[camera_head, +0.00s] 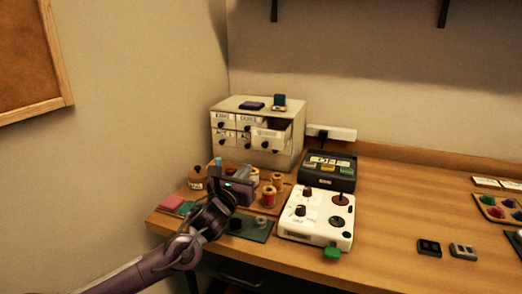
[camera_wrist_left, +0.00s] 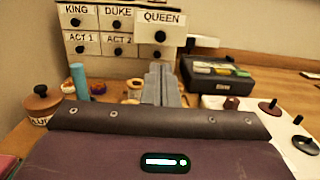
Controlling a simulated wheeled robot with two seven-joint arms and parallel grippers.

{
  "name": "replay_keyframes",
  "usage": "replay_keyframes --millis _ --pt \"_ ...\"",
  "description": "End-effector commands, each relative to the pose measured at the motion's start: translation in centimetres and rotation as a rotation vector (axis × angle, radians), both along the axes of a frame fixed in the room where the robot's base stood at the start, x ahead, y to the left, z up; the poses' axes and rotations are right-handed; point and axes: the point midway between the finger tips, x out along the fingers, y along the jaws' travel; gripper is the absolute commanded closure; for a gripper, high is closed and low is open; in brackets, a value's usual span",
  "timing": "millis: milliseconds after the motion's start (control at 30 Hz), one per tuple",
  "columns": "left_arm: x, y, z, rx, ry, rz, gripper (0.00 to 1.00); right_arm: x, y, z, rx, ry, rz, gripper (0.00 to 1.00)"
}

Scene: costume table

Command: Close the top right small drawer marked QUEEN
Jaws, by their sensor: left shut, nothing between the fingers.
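The small drawer cabinet (camera_head: 222,106) stands at the back left of the table, against the wall. Its top right drawer, marked QUEEN (camera_head: 268,137), juts out past the neighbouring fronts. In the left wrist view the QUEEN drawer (camera_wrist_left: 162,18) shows its label and a dark round knob. The KING (camera_wrist_left: 76,12) and DUKE (camera_wrist_left: 117,13) drawers beside it sit flush. My left gripper (camera_head: 243,172) is in front of the cabinet, below the drawer. Its shut, empty fingers (camera_wrist_left: 160,72) point toward the cabinet, under the QUEEN knob. My right gripper is not in view.
Thread spools (camera_head: 269,196) and a brown pot (camera_head: 197,178) stand close around the left gripper. A dark box with coloured keys (camera_head: 328,172) and a white control panel (camera_head: 317,216) lie to the right. Small items (camera_head: 280,102) rest on the cabinet top. The table's middle right is mostly clear.

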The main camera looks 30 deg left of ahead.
Motion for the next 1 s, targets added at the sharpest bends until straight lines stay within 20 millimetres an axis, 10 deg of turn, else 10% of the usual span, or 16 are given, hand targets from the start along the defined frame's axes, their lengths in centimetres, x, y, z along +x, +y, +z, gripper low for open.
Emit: replay_keyframes --millis 600,1000 --pt "9.7 2.1 1.1 -0.005 -0.002 0.001 1.0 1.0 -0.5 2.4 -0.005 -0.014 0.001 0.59" --pt "11.5 2.6 0.9 -0.001 0.002 0.0 1.0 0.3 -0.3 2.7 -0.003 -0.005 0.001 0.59"
